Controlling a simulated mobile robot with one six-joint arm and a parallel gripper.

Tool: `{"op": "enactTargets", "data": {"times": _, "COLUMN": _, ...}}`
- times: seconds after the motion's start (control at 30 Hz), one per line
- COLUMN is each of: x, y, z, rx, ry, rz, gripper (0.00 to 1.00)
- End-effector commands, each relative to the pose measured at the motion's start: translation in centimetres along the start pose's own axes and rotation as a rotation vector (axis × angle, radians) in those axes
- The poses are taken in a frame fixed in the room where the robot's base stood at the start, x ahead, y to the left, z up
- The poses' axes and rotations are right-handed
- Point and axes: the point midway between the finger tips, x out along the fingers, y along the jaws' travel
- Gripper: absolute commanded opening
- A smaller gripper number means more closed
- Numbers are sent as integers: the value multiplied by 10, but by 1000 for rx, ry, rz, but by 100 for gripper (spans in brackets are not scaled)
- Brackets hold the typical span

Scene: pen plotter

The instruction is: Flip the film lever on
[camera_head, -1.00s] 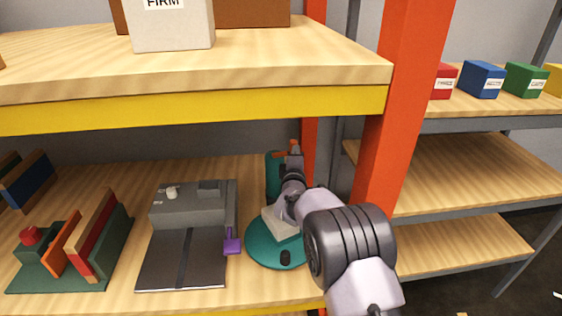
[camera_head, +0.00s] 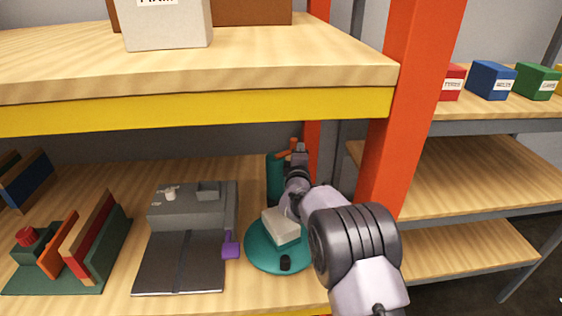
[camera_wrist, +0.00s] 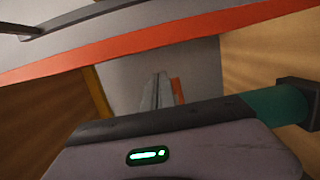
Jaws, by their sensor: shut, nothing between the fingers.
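A teal device with a round base (camera_head: 262,258) stands on the lower shelf. It has a white block (camera_head: 280,226), a black knob (camera_head: 285,263) and a teal column (camera_head: 275,178). An orange lever-like piece (camera_head: 287,154) is at the column's top. It also shows in the wrist view (camera_wrist: 178,91), with part of the teal column (camera_wrist: 280,105). My gripper (camera_head: 299,150) is shut and empty just right of the orange piece. Its fingers show in the wrist view (camera_wrist: 158,90). I cannot tell whether they touch it. No label identifies the film lever.
Left of the teal device is a grey machine (camera_head: 185,212) with a purple lever (camera_head: 230,246). A green stand (camera_head: 105,255) is further left. The upper shelf's yellow edge (camera_head: 200,113) hangs above, and an orange post (camera_head: 395,130) stands close right of my arm.

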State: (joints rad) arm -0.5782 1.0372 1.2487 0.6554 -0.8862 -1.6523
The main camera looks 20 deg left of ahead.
Motion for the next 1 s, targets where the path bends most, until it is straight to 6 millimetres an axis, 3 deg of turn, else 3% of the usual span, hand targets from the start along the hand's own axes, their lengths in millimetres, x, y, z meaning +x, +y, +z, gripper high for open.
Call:
{"op": "enactTargets", "data": {"times": 0.23, "x": -1, "y": 0, "z": 0, "rx": 0, "ry": 1, "rz": 0, "gripper": 0}}
{"op": "enactTargets", "data": {"times": 0.37, "x": -16, "y": 2, "z": 0, "rx": -1, "ry": 0, "rz": -2, "gripper": 0}}
{"op": "enactTargets", "data": {"times": 0.8, "x": -124, "y": 2, "z": 0, "rx": -1, "ry": 1, "rz": -2, "gripper": 0}}
{"op": "enactTargets", "data": {"times": 1.0, "x": -161, "y": 1, "z": 0, "rx": 0, "ry": 0, "rz": -1, "gripper": 0}}
